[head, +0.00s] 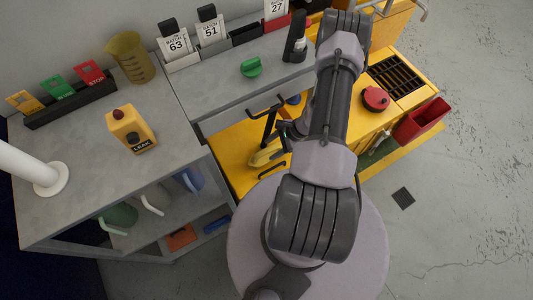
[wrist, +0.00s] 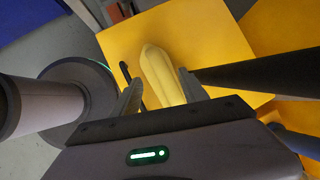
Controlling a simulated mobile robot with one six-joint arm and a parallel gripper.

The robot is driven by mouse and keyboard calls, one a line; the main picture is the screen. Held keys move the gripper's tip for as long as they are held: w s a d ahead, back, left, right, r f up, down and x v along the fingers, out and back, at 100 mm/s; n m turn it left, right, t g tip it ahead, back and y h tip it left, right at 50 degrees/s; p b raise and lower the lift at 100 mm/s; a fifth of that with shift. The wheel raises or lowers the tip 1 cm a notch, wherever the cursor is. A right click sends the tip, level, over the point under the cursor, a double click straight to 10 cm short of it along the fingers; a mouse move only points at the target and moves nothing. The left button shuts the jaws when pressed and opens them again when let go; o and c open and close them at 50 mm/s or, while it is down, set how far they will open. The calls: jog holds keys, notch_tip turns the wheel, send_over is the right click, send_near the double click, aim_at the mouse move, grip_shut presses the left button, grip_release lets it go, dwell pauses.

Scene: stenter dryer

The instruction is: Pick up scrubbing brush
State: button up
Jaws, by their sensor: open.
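A pale yellow, long, rounded object, which looks like the scrubbing brush (wrist: 160,72), lies on a brighter yellow surface (wrist: 225,50) in the wrist view. No bristles show. In the head view the same pale yellow shape (head: 264,154) shows just left of my arm, partly covered. My gripper (wrist: 158,90) is open, with one finger to the left of the brush and one to the right. The near end of the brush is hidden behind the gripper body. I cannot tell whether the fingers touch it.
A black bar handle (wrist: 125,74) stands close to the left finger. A grey worktop (head: 215,88) lies behind, with a green knob-like piece (head: 251,67). A red bin (head: 420,120) is at right, with open floor beyond.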

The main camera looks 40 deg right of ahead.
aim_at(267, 150)
jog(key=b+x, duration=0.1)
jog(key=x, duration=0.2)
jog(key=b+x, duration=0.1)
jog(key=x, duration=0.1)
jog(key=shift+w+d+f+b, duration=0.1)
jog(key=shift+d+f+b, duration=0.05)
jog(key=shift+d+b, duration=0.15)
jog(key=shift+w, duration=0.1)
grip_shut()
jog(key=shift+r, duration=0.2)
